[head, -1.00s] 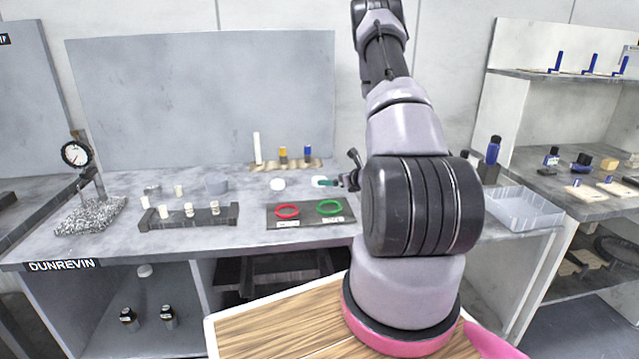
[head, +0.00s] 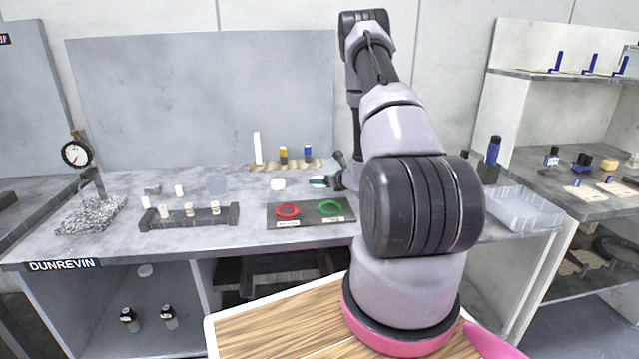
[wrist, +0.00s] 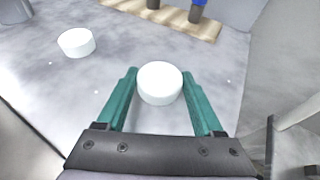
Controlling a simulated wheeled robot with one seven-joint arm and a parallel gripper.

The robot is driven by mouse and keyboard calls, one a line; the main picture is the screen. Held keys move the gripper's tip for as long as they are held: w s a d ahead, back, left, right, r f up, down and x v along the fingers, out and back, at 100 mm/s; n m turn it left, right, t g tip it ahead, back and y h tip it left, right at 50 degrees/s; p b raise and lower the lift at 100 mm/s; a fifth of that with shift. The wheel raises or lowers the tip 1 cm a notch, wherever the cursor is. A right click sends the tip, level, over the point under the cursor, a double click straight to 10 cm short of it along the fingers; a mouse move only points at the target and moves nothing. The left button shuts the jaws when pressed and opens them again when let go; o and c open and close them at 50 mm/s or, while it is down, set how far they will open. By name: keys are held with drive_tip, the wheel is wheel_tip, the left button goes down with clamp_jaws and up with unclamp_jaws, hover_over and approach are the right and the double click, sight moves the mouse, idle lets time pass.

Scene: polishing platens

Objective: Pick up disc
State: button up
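A white round disc (wrist: 160,83) lies between the tips of my gripper's green fingers in the wrist view. My gripper (wrist: 159,80) is open, with one finger on each side of the disc; any gap is very small, and I cannot tell whether either finger touches it. A second white disc (wrist: 76,42) lies apart on the grey bench to the left. In the head view this second disc (head: 278,184) stands left of my gripper (head: 318,181), whose green fingers largely hide the first disc.
A dark mat with a red ring (head: 287,212) and a green ring (head: 330,207) lies in front of my gripper. A wooden rack (head: 285,166) with bottles stands behind. A dark holder (head: 190,217) with white pieces is at left, and a clear tray (head: 525,212) at right.

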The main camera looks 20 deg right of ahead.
drive_tip(key=c, duration=0.3)
drive_tip(key=shift+c, duration=0.2)
drive_tip(key=shift+r, duration=0.15)
wheel_tip(320, 180, up, 10)
drive_tip(key=s+a+r, duration=0.2)
drive_tip(key=a+r, duration=0.3)
drive_tip(key=a, duration=0.3)
drive_tip(key=s+a+r+n+y, duration=0.1)
drive_tip(key=s+a+r, duration=0.1)
drive_tip(key=a+r, duration=0.4)
drive_tip(key=shift+s+a+g, duration=0.3)
drive_tip(key=shift+a, duration=0.65)
